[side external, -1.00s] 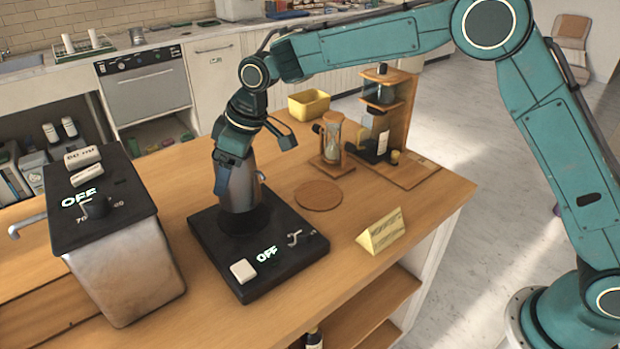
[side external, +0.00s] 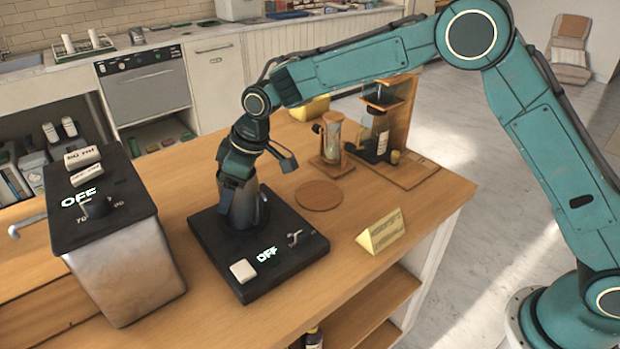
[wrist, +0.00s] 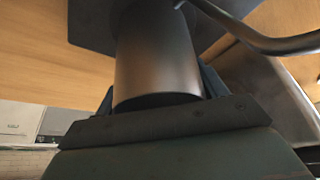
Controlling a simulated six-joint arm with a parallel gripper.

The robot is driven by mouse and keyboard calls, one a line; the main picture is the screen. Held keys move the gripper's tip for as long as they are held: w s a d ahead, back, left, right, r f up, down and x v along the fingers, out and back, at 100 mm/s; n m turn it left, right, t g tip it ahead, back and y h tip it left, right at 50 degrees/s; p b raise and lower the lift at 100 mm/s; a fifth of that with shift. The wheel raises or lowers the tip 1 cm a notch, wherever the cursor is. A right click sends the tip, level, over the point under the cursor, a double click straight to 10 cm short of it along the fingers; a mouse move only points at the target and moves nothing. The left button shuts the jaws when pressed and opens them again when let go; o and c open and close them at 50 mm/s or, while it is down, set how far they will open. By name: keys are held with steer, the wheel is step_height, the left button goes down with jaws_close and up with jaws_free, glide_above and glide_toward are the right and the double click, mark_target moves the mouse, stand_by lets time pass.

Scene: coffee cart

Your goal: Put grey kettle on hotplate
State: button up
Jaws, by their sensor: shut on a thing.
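The grey kettle (side external: 246,208) is a metal cylinder, upright at the back part of the black hotplate (side external: 265,285). Its base appears to rest on the plate's dark round burner, though a small gap is hard to rule out. The hotplate has a white button, a small lever and a lit "OFF" sign. My gripper (side external: 239,176) comes from above and is shut on the kettle's upper part. In the wrist view the kettle's metal body (wrist: 157,60) fills the middle, and its thin curved spout or handle (wrist: 255,40) reaches to the right.
A metal boiler box (side external: 128,265) with a dial and "OFF" sign stands left of the hotplate. A round wooden coaster (side external: 319,195), an hourglass (side external: 333,145), a wooden dripper stand (side external: 398,120) and a yellow card (side external: 381,232) are to the right. The front counter is clear.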

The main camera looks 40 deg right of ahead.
steer(key=o, duration=1.3)
steer(key=shift+r, duration=0.1)
steer(key=shift+v, duration=6.05)
